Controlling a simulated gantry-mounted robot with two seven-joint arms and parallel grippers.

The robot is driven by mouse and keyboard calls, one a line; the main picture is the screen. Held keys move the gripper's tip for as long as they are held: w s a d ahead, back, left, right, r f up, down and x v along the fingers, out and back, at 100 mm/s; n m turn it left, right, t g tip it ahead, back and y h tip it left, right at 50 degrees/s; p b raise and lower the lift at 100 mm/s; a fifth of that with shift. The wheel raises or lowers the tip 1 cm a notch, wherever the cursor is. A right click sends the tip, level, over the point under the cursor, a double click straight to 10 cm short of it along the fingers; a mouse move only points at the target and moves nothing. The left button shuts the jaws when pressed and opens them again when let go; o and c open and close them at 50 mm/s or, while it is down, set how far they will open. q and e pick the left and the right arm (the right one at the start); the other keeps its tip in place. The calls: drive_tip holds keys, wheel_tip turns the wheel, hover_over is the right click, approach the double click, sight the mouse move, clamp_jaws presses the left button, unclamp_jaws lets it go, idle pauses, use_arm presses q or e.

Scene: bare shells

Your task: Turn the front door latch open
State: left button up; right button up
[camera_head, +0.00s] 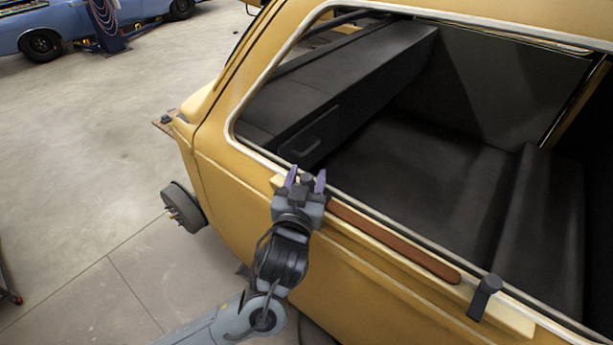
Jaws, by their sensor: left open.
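A yellow car shell (240,185) fills the right of the head view, its side panel topped by a cream ledge with a brown strip (395,240). My left gripper (306,179) is at the left end of this strip, just below the window opening. Its two purple fingertips are apart, pointing toward the car's interior. A small dark piece shows between the fingers; I cannot tell if it is a latch or part of my gripper. A dark upright latch-like handle (486,292) stands at the strip's right end, well apart from the gripper. My right gripper is not in view.
The window opening has a pale frame and no visible glass. Inside are a dark dashboard (345,80) and a dark floor. A bare wheel hub (184,207) sticks out at left. A blue car (70,28) stands far back; the concrete floor between is mostly clear.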

use_arm(q)
drive_tip(key=c, duration=0.9)
drive_tip(key=shift+r, duration=0.1)
